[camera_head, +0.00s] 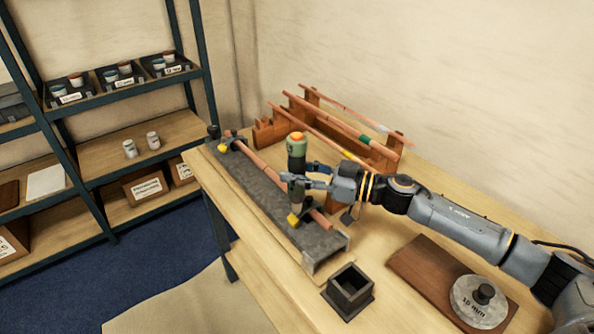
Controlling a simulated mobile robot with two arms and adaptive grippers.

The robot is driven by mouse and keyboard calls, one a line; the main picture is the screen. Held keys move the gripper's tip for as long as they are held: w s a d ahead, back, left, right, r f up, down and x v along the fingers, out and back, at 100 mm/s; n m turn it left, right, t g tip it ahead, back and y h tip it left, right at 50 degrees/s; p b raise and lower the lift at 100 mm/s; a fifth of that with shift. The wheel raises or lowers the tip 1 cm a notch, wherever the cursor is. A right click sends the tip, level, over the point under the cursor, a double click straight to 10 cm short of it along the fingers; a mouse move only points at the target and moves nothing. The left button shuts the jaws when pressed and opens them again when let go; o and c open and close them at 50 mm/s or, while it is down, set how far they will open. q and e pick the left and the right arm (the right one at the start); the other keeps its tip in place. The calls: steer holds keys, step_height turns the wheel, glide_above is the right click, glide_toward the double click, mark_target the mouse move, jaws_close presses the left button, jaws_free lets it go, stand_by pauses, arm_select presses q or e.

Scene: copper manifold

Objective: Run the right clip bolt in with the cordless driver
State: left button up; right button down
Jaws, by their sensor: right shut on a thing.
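My right gripper (318,176) reaches in from the right and is shut on the cordless driver (297,155). The driver is green with an orange top and stands upright, nose down, over the right end of the copper pipe (265,172). The pipe lies along a grey base block (240,188). The right clip (293,220) shows yellow just below the driver. The bolt is too small to make out, so contact with the driver's nose cannot be told. The left clip (224,146), dark with yellow, sits at the pipe's far left end. My left gripper is not in view.
A wooden rack (268,133) with several copper pipes stands behind the block. An open black square holder (349,288) is on the bench (396,232) in front. A brown board (420,265) with a round grey weight (480,300) is at right. Shelves stand at left.

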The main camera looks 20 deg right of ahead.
mark_target(305, 154)
steer(key=shift+f+p, duration=0.45)
steer(key=shift+p, duration=0.75)
stand_by(2.9)
stand_by(0.3)
step_height(305, 154, up, 6)
steer(key=p, duration=0.7)
steer(key=shift+r, duration=0.15)
